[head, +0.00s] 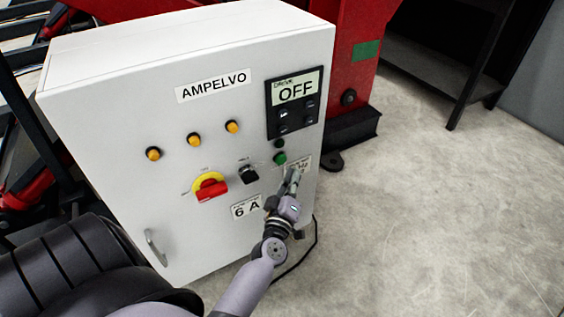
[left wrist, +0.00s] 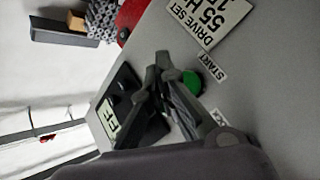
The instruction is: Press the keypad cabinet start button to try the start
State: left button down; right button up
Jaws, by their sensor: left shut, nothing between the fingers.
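The white keypad cabinet (head: 110,100) stands in the head view, labelled AMPELVO. Its dark keypad (head: 272,115) has a display (head: 297,91) reading DRIVE OFF. The green start button (head: 280,158) is below the keypad. In the left wrist view the green button (left wrist: 192,83) sits beside a START label (left wrist: 212,66), partly behind my fingers. My left gripper (head: 293,174) is shut and empty, in front of the panel just below and right of the button; its fingers (left wrist: 159,62) also show in the left wrist view. Whether they touch anything is unclear. My right gripper is out of view.
A red rotary switch (head: 212,190) on a yellow plate and a black selector (head: 249,175) are left of the button. Several amber lamps (head: 194,140) are above them. A small dark button (head: 279,143) is above the green one. Open floor (head: 430,210) lies right of the cabinet.

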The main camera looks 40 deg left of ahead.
pick_arm(q)
jog(key=shift+w+a, duration=0.2)
jog(key=shift+a, duration=0.3)
jog(key=shift+w+a, duration=0.2)
jog(key=shift+a, duration=0.25)
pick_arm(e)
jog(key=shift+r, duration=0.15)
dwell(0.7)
pick_arm(q)
jog(key=shift+w+a, duration=0.15)
jog(key=shift+a, duration=0.25)
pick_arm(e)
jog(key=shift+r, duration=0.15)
pick_arm(q)
jog(key=shift+w+a, duration=0.2)
jog(key=shift+a, duration=0.2)
dwell(0.4)
dwell(0.4)
jog(key=shift+s+d+p, duration=0.4)
jog(key=shift+d+p, duration=0.1)
jog(key=shift+d, duration=0.3)
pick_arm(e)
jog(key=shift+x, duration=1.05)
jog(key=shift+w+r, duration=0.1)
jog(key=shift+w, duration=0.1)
